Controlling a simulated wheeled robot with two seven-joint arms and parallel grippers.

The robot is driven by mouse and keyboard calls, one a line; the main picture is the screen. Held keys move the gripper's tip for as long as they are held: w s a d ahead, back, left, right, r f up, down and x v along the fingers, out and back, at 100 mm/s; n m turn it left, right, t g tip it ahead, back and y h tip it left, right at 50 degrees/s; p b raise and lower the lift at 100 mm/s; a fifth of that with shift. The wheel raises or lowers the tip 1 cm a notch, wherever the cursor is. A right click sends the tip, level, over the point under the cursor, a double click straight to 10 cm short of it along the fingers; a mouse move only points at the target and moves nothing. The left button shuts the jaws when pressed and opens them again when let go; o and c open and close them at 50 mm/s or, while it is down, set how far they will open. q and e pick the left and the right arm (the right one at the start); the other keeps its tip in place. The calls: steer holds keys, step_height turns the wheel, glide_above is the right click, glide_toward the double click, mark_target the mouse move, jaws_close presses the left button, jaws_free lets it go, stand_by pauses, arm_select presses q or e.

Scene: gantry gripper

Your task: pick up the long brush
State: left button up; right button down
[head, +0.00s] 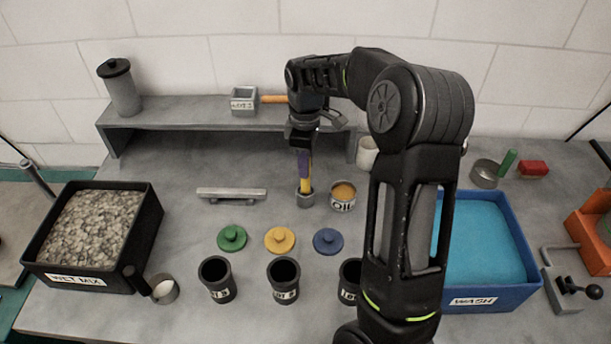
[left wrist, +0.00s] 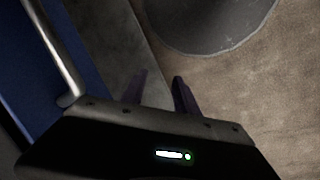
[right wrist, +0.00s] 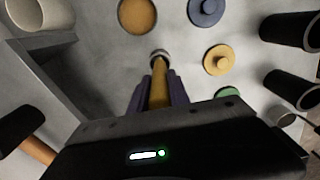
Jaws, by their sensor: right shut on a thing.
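The long brush shows as a yellow-brown upright handle (head: 304,186) near the middle of the table. It also shows in the right wrist view (right wrist: 159,92), between the purple fingers. My right gripper (head: 304,165) points down and is shut on this handle. The handle's lower end meets a small grey metal ring or cup (head: 305,198); I cannot tell whether that is a holder or part of the brush. Bristles are not visible. My left gripper (left wrist: 160,95) shows only in its own wrist view, with its fingers apart and nothing between them.
An oil tin (head: 343,204) stands close right of the brush. Green, yellow and blue lids (head: 279,239) and dark cups (head: 284,290) lie in front. A shelf (head: 185,112) is behind. A wash tub (head: 517,285) is right, a wet mix tray (head: 152,238) left.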

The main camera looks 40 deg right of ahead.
stand_by(0.3)
step_height(320, 180, up, 10)
steer(key=shift+r, duration=0.1)
stand_by(0.4)
stand_by(0.6)
